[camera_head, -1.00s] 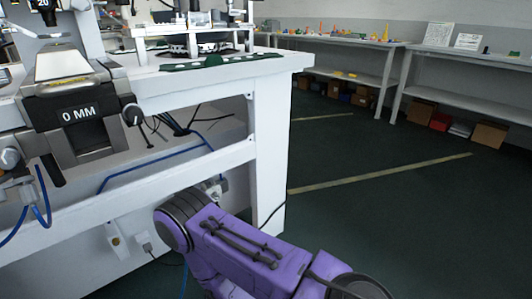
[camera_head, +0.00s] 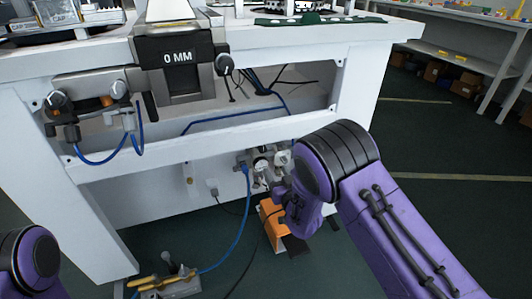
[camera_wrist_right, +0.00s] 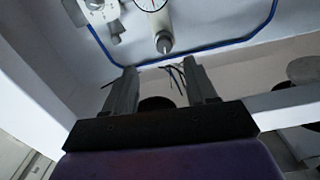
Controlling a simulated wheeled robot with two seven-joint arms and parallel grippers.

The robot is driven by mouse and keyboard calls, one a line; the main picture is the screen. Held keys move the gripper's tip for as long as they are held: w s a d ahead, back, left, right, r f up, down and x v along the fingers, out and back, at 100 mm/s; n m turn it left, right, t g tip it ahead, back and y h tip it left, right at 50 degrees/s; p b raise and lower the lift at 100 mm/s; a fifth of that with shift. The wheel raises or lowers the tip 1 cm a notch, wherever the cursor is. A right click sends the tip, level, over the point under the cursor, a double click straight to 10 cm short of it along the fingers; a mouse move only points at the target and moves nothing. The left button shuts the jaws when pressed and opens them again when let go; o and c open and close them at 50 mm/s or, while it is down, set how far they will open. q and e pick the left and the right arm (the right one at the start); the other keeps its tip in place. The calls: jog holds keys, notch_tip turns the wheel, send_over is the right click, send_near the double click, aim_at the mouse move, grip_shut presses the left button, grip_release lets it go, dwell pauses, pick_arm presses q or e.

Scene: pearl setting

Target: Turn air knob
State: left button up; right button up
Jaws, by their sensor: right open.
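Another air fitting (camera_head: 262,166) with a blue hose is under the bench. I cannot tell which is the air knob. My right gripper (camera_wrist_right: 160,75) is open, with nothing held between its fingers in the wrist view. In the head view it is mostly hidden by my purple arm, near the under-bench fitting. A pale cylinder with a grey tip (camera_wrist_right: 164,42) is ahead of the fingers. My left gripper is not in view.
The white bench's lower rail (camera_head: 200,148) crosses above the under-bench fitting. An orange pedal (camera_head: 271,222) and a grey device with yellow parts (camera_head: 166,283) are on the floor, with hoses nearby. Open floor lies to the right.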

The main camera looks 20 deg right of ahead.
aim_at(263, 150)
jog(key=w+b, duration=0.1)
jog(key=w, duration=0.2)
jog(key=w+b, duration=0.1)
jog(key=w, duration=0.3)
jog(key=w+b, duration=0.1)
jog(key=w, duration=0.2)
jog(key=shift+w+a+r+b, duration=0.3)
jog(key=shift+a+r+b, duration=0.05)
jog(key=shift+r+b, duration=0.05)
jog(key=shift+w+r, duration=0.1)
jog(key=shift+w, duration=0.2)
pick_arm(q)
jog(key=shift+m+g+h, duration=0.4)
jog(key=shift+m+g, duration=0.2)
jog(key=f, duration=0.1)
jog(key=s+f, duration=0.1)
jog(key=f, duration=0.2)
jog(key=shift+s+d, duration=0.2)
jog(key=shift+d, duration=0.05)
pick_arm(e)
grip_shut()
